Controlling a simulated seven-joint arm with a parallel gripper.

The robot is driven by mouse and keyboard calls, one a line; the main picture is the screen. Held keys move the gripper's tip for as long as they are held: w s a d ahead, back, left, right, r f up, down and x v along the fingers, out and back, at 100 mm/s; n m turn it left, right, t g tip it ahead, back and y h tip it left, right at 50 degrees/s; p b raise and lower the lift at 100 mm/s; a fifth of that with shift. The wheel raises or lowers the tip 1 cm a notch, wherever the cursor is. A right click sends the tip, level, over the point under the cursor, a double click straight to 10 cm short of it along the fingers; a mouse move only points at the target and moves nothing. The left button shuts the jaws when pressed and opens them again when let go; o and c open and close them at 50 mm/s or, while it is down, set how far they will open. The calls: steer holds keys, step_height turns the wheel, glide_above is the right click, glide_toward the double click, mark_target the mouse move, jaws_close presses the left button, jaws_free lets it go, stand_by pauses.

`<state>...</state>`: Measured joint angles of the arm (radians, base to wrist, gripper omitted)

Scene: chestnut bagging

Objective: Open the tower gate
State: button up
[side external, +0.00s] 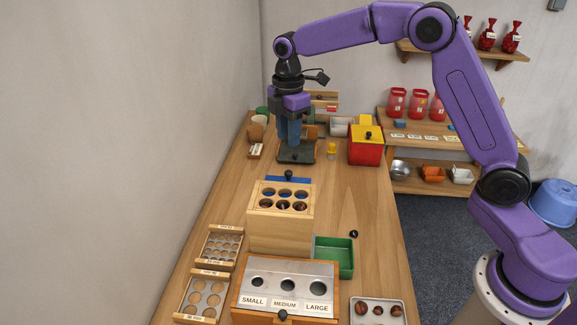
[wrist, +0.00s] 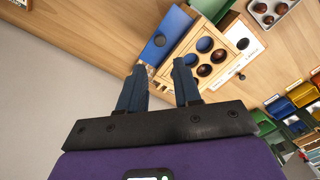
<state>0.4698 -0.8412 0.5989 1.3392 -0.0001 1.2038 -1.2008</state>
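The tower is a pale wooden box (side external: 281,228) with round holes in its top; it also shows in the wrist view (wrist: 222,40). Brown chestnuts show in some holes, and blue shows through others. A blue gate plate (side external: 272,179) with a black knob (side external: 289,174) sticks out from the tower's far side. In the wrist view the blue plate (wrist: 157,52) and its knob (wrist: 160,40) lie just beyond my fingertips. My gripper (wrist: 159,64) is open and empty, its blue fingers apart. In the side view it hangs beyond the tower, apart from the knob.
A dark flat base (side external: 297,156) stands below my gripper in the side view. A red and yellow box (side external: 366,146) is to its right. A green tray (side external: 333,256) and a grey sorter panel (side external: 286,281) are in front. The wall bounds the left side.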

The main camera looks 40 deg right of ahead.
mark_target(289, 171)
step_height(289, 171, down, 10)
steer(key=shift+f, duration=0.1)
steer(key=shift+c, duration=0.3)
jaws_close()
